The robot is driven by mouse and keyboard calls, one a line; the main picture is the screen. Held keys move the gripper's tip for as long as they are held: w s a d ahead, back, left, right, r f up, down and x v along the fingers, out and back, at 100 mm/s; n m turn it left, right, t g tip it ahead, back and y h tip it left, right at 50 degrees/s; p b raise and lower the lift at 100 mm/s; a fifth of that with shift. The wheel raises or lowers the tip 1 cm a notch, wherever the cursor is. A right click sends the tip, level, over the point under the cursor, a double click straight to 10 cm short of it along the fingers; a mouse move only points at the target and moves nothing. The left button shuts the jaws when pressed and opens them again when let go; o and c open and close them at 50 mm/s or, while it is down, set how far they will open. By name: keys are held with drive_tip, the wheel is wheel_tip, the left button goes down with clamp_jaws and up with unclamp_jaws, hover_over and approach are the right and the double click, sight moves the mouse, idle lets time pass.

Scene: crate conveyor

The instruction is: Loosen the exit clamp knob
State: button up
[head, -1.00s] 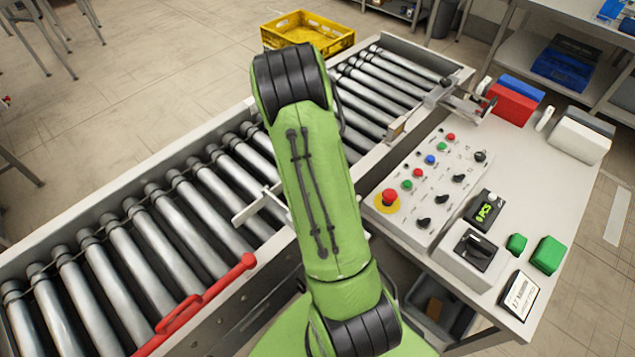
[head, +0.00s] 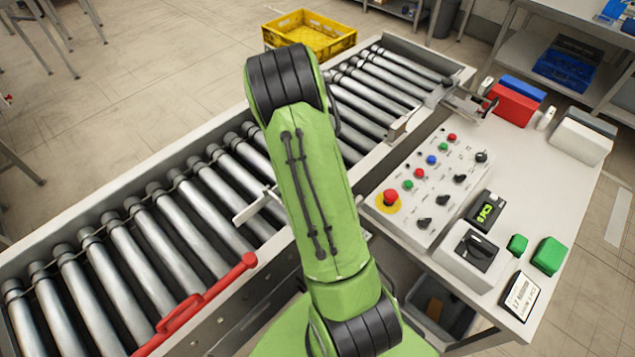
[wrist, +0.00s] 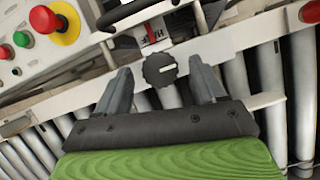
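The clamp knob (wrist: 159,70) is black, round and ridged, with a white pointer line. It shows in the wrist view at the rail, beside a small red-marked scale (wrist: 152,34). My gripper (wrist: 160,64) is open, with one grey finger on each side of the knob in the picture. Gaps show between the knob and both fingers, and I cannot tell the remaining depth between them. In the head view my green arm hides both the gripper and the knob.
The roller conveyor (head: 150,225) runs diagonally, with a red bar (head: 205,300) on its near side. The control panel (head: 425,190) with a red emergency button (head: 390,197) stands right of the arm. A yellow crate (head: 308,35) lies beyond the conveyor.

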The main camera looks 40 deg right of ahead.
drive_tip(key=p+v, duration=0.1)
drive_tip(key=v, duration=1.4)
drive_tip(key=shift+r+p, duration=0.35)
drive_tip(key=shift+w+d, duration=0.1)
drive_tip(key=shift+w, duration=0.05)
